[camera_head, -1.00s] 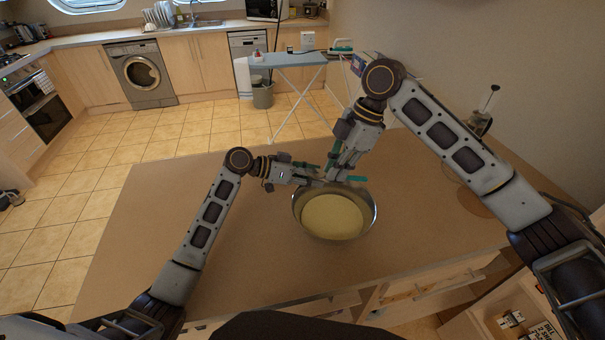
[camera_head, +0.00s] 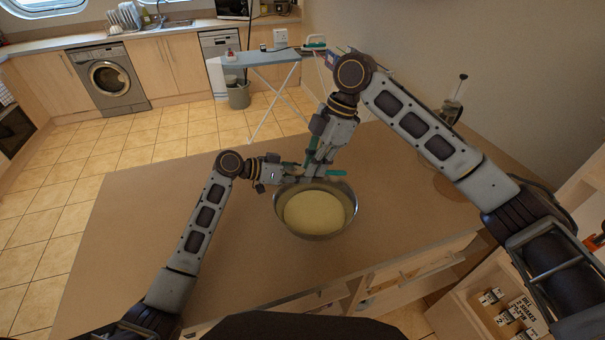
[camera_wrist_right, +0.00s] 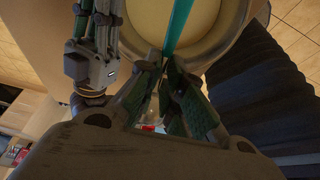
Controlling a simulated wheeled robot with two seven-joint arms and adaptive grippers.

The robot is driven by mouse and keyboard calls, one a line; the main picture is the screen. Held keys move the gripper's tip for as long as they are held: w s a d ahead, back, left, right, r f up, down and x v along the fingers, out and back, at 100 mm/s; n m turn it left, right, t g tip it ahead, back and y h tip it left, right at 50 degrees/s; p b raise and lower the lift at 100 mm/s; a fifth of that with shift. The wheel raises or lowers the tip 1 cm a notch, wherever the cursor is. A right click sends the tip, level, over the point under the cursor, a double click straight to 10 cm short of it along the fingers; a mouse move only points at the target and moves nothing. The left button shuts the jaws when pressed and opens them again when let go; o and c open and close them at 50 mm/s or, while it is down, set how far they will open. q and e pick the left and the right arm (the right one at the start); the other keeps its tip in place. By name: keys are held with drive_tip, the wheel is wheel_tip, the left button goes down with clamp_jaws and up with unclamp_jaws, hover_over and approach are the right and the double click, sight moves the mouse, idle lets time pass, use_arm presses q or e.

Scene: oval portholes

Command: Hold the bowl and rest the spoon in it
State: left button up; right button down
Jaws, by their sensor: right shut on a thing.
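A metal bowl (camera_head: 351,204) with a smooth pale yellow filling (camera_head: 314,209) stands upright on the brown worktop. It also shows at the top of the right wrist view (camera_wrist_right: 236,28). My left gripper (camera_head: 290,174) is at the bowl's far left rim; whether its fingers are closed on the rim is unclear. My right gripper (camera_head: 318,172) points down at the bowl's far rim. In the right wrist view it (camera_wrist_right: 160,75) is shut on a teal stick (camera_wrist_right: 180,25), apparently the spoon's handle, which reaches over the filling. The spoon's head is not discernible.
The worktop (camera_head: 140,240) is clear left of the bowl. A glass press (camera_head: 453,102) stands at its far right by the wall. An open shelf with jars (camera_head: 495,300) is at lower right. An ironing board (camera_head: 262,58) stands beyond.

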sight(330, 171)
use_arm(q)
clamp_jaws()
use_arm(e)
drive_tip(key=shift+f, duration=0.1)
use_arm(q)
drive_tip(key=shift+f, duration=0.1)
use_arm(e)
wheel_tip(330, 171, down, 11)
drive_tip(key=c, duration=1.5)
unclamp_jaws()
drive_tip(key=shift+f, duration=0.1)
idle(0.5)
drive_tip(key=shift+v, duration=6)
drive_tip(key=shift+w, duration=0.1)
use_arm(q)
drive_tip(key=o, duration=0.8)
unclamp_jaws()
drive_tip(key=shift+c, duration=0.2)
